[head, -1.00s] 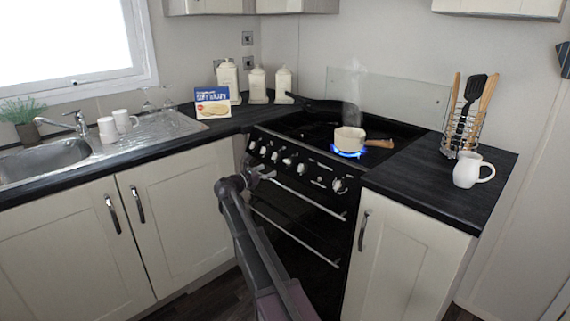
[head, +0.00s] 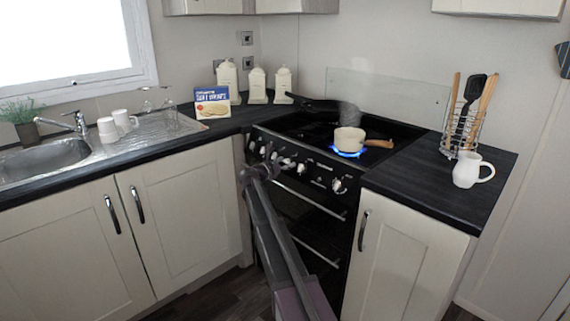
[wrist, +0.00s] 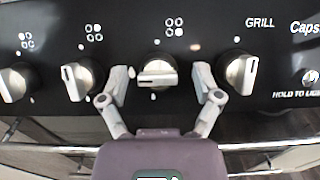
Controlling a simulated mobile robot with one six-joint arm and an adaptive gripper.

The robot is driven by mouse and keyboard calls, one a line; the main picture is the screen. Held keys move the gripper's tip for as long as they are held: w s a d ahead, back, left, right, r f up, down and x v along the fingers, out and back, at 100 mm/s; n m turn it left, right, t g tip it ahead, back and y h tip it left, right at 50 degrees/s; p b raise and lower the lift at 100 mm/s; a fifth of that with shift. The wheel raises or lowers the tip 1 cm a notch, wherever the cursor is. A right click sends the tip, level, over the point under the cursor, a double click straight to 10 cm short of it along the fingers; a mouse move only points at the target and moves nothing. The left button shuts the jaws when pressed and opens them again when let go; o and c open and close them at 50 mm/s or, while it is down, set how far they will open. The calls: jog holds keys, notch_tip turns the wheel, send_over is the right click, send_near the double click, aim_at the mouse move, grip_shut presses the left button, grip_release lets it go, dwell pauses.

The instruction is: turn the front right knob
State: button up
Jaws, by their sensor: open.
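My gripper (wrist: 161,75) is open in the wrist view, with one finger on each side of a round metal knob (wrist: 158,74). That knob's grip bar lies level, while the neighbouring knobs have theirs upright or slightly tilted. A symbol of small circles is printed above it. I cannot tell whether the fingers touch it. In the head view my gripper (head: 272,164) is at the knob row on the black cooker front (head: 320,176), partly hiding the knobs behind it. A cream pan (head: 349,139) stands over a blue flame (head: 348,154) at the hob's front right.
Oven door handles run below the knobs, one showing as a metal bar (wrist: 60,150) in the wrist view. Another knob (wrist: 241,73) sits close to the right finger. A white mug (head: 467,170) and a utensil rack (head: 463,130) stand on the right worktop.

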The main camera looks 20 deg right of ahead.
grip_shut()
jog(key=shift+a, duration=0.25)
jog(key=shift+d, duration=0.15)
